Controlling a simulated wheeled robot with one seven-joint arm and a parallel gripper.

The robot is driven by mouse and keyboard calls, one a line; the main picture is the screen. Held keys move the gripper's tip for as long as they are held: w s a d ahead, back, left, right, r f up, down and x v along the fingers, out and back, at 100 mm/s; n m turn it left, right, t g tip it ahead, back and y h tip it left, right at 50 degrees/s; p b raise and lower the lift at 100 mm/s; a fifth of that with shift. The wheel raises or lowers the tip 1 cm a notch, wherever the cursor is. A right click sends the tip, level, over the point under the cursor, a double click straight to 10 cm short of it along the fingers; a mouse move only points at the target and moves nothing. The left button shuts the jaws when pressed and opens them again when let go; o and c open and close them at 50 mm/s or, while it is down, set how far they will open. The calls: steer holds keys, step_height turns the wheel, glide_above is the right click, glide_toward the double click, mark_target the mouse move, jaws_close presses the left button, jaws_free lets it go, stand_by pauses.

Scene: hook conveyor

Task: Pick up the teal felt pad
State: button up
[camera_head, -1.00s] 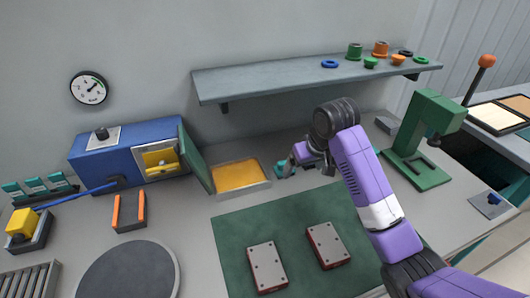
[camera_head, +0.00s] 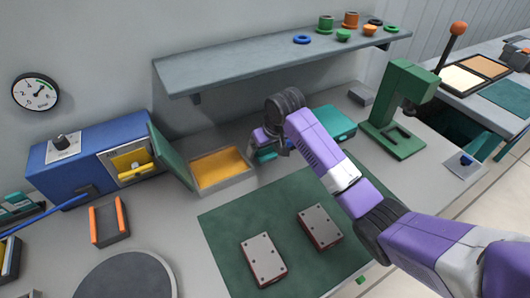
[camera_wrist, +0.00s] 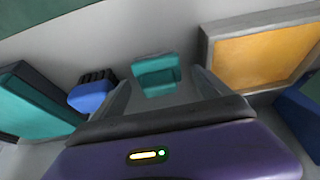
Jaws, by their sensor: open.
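A small teal piece (camera_wrist: 155,76), which looks like the teal felt pad, lies on the grey bench in the wrist view. It appears ahead of my gripper (camera_wrist: 163,88), between the two grey fingers, which stand apart with nothing held. I cannot tell how far the fingertips are above it. In the head view, my gripper (camera_head: 268,147) points down at the back of the bench, right of the yellow-floored tray. Teal (camera_head: 266,155) shows beside the fingers there, partly hidden by the hand.
The yellow-floored tray (camera_wrist: 208,45) is close on one side. A blue piece with a black ridged top (camera_wrist: 90,93) and a larger teal case (camera_wrist: 28,105) are on the other. The shelf (camera_head: 270,62) overhangs behind. Two metal-topped blocks (camera_head: 264,260) sit on the green mat (camera_head: 222,240).

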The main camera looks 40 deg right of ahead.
steer(key=shift+w+f, duration=0.1)
steer(key=shift+f, duration=0.2)
steer(key=c, duration=1.5)
steer(key=shift+r, duration=0.1)
step_height(320, 180, up, 20)
